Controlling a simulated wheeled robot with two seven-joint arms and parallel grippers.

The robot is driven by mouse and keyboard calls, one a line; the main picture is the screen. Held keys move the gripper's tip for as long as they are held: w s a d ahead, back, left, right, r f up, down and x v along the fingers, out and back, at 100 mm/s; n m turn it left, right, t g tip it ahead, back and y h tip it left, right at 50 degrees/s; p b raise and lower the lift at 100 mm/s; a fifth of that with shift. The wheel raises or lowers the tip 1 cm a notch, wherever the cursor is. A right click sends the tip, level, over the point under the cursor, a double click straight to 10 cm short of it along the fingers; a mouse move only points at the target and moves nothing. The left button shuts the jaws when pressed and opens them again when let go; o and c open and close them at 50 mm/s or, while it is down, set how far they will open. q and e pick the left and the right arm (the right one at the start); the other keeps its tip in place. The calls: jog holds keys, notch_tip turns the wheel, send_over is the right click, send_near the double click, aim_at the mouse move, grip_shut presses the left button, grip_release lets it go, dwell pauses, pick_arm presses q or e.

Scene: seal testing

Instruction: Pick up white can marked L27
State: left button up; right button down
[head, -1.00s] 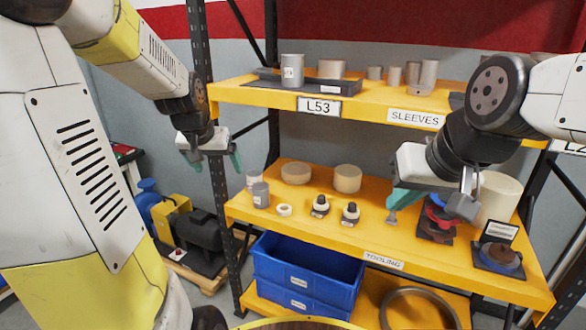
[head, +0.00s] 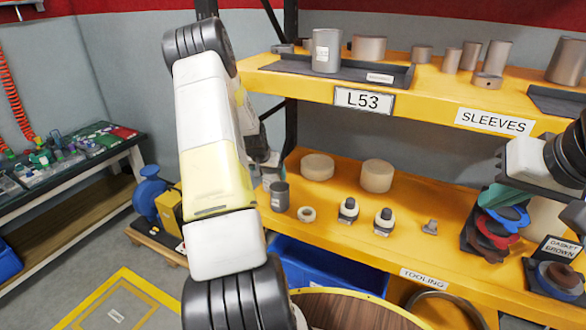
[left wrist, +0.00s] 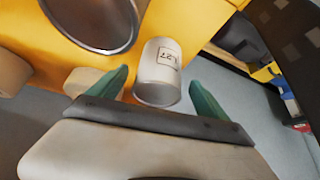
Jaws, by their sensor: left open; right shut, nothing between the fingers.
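The white can marked L27 (left wrist: 162,68) is in the left wrist view, its label facing the camera. It stands between the two green fingers of my left gripper (left wrist: 158,78), which are open with a gap on each side. In the head view my left arm hides most of the left gripper (head: 266,160) and the can, at the left end of the tooling shelf (head: 330,215). A grey can (head: 279,196) stands close beside it, and its rim looms at the top left in the wrist view (left wrist: 92,22). My right gripper (head: 508,192) is shut and empty at the right.
Two beige discs (head: 317,167), a white ring (head: 307,214) and two small black-and-white tools (head: 348,210) stand on the same shelf. The sleeves shelf (head: 425,105) overhangs it. A blue bin (head: 300,262) sits below. Stacked coloured gaskets (head: 492,232) are near my right gripper.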

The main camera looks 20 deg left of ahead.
pick_arm(q)
jog(key=x, duration=0.4)
jog(key=shift+w+f, duration=0.1)
jog(key=shift+w, duration=0.3)
jog(key=c, duration=1.8)
